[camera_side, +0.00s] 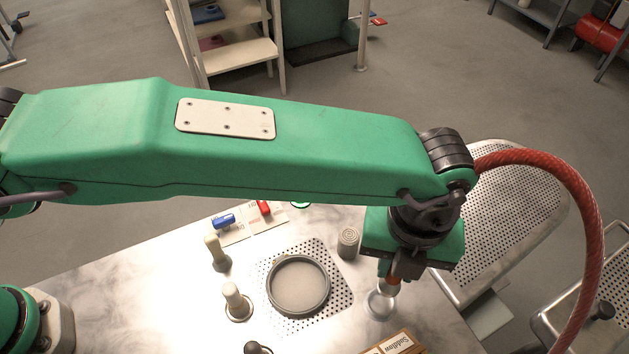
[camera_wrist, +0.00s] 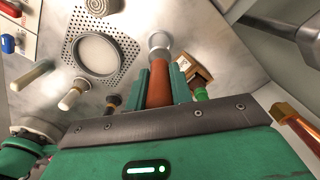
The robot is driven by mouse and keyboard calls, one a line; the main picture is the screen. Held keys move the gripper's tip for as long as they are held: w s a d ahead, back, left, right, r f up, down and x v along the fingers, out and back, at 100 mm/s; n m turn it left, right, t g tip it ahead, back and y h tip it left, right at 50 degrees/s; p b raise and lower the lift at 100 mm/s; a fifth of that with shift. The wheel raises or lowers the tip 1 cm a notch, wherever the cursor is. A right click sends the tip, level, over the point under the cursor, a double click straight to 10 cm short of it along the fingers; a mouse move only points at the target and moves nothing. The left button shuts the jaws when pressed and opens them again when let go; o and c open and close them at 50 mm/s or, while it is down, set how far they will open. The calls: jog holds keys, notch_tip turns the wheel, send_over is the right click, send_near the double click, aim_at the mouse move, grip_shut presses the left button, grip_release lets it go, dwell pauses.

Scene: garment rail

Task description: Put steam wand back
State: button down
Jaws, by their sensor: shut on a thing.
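My gripper (camera_side: 390,279) points down over the right part of the metal worktop. It is shut around an orange-brown handle with a silvery round end, which looks like the steam wand (camera_wrist: 158,86). In the wrist view the handle runs up from between the green fingers to the silvery end. In the side view a little of the orange handle (camera_side: 394,282) shows below my gripper, above a pale round end close to the worktop. I cannot tell whether that end touches the worktop or sits in a holder.
A round grey dish (camera_side: 299,309) sits on a perforated plate (camera_side: 320,257). Cream-topped pegs (camera_side: 236,300) stand to its left, a grey cylinder (camera_side: 348,242) behind it. A labelled brown box (camera_side: 397,343) is at the front. A red hose (camera_side: 585,215) arcs past a perforated board (camera_side: 515,200) at right.

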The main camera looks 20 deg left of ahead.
aim_at(390, 285)
jog(key=shift+f, duration=2.15)
jog(key=shift+f, duration=1.25)
dwell(1.6)
jog(key=c, duration=0.8)
grip_release()
jog(key=shift+c, duration=0.2)
jog(key=shift+r, duration=0.15)
jog(key=shift+r, duration=3.55)
